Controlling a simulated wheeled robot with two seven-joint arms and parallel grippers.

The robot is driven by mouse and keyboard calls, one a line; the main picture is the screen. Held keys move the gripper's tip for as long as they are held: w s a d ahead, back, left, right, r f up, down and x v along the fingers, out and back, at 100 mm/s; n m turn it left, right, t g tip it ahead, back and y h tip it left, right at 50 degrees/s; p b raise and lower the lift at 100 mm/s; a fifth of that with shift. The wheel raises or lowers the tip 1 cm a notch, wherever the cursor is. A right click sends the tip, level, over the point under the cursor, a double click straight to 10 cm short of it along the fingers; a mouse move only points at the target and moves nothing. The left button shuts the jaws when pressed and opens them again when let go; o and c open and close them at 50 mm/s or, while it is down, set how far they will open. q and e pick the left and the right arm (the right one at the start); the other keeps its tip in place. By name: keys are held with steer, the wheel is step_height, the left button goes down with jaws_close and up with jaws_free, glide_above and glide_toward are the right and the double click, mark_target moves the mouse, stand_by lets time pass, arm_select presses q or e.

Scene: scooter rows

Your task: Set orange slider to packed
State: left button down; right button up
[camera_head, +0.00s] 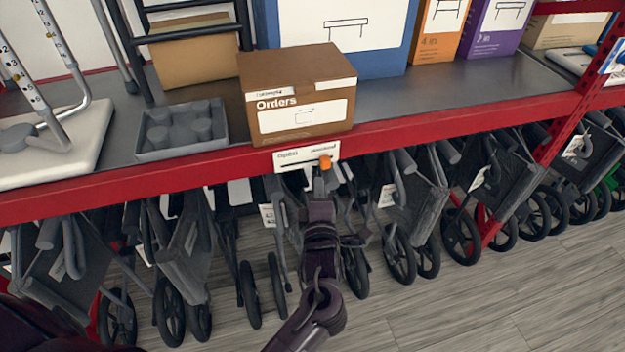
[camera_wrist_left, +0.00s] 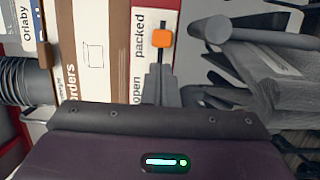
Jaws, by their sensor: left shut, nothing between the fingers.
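The orange slider (camera_head: 325,162) sits near the right end of a white label plate (camera_head: 292,157) on the red shelf edge. In the left wrist view the orange slider (camera_wrist_left: 161,38) is beside the word "packed" on the white plate (camera_wrist_left: 139,62), away from the word "open". My left gripper (camera_head: 319,180) is shut and empty just below the slider. In the left wrist view its fingertips (camera_wrist_left: 160,70) are at the slider's "open" side; I cannot tell whether they touch it. My right gripper is not in view.
A brown "Orders" box (camera_head: 297,95) stands on the shelf above the plate. A grey tray (camera_head: 182,130) is to its left. Folded walkers with wheels (camera_head: 400,255) crowd the space under the shelf around my left arm. The wood floor (camera_head: 500,310) in front is clear.

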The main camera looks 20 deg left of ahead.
arm_select(q)
steer(key=shift+v, duration=1.3)
steer(key=shift+a, duration=0.15)
